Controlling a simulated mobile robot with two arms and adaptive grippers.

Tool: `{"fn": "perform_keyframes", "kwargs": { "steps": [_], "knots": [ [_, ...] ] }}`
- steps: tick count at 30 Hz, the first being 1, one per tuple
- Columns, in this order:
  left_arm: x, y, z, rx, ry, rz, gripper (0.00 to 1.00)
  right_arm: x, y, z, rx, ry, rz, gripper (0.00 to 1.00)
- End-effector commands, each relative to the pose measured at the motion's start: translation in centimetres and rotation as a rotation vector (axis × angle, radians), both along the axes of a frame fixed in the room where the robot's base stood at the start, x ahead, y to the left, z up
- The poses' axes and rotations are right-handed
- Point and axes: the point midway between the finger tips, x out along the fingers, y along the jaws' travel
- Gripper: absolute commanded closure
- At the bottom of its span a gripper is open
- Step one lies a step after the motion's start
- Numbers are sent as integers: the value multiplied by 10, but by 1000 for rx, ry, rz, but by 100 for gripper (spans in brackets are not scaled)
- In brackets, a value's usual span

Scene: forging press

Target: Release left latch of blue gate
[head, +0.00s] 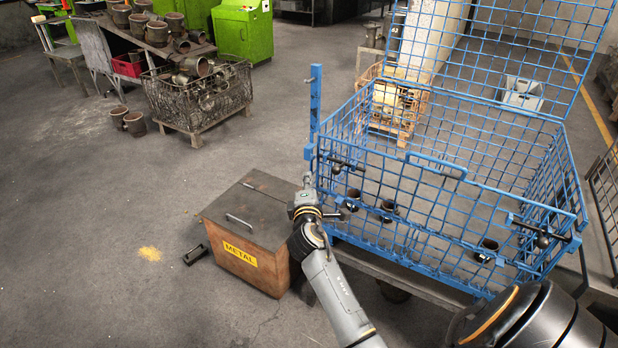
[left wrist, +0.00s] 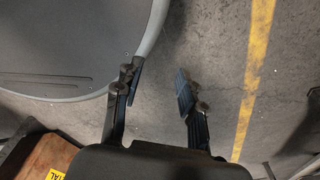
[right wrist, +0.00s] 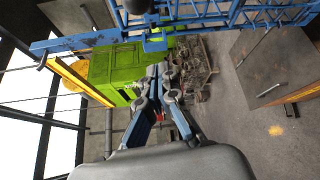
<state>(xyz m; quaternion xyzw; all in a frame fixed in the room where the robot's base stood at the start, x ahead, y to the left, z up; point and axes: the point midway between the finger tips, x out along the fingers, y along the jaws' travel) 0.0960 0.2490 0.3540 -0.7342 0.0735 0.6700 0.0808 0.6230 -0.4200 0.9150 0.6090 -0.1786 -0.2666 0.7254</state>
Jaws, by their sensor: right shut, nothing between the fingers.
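The blue gate (head: 430,200) is the front mesh panel of a blue wire cage, and it stands upright. Its left latch (head: 347,163) is a dark bar with a black ball knob at the gate's upper left corner. A black ball knob (right wrist: 138,5) on the blue frame shows at the top of the right wrist view. My right gripper (head: 308,180) is shut and empty, just left of the latch and apart from it in the picture. Its closed fingers (right wrist: 162,78) also show in the right wrist view. My left gripper (left wrist: 157,78) is open and empty above the floor, outside the head view.
A right latch (head: 541,236) sits at the gate's other end. A brown metal box (head: 250,225) stands left of the cage, below my right arm. Several dark cups (head: 388,209) are at the gate. A wire basket of parts (head: 200,105) stands further back.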

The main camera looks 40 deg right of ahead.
Motion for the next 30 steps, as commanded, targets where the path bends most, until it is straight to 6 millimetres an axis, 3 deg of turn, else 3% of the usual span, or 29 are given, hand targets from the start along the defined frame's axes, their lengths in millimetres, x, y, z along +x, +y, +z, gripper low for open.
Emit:
{"fn": "perform_keyframes", "kwargs": {
  "steps": [4, 12, 30],
  "knots": [
    [2, 5, -2, 5, -4, -1, 60, -24, 17, 1, 0, 0, -1, 100],
    [-15, -23, -6, -27, 19, 4, 60, -54, 40, 4, 1, -1, -1, 100],
    [-7, -11, -6, -13, 9, 4, 60, -59, 44, 6, -2, 0, -2, 100]
  ]
}}
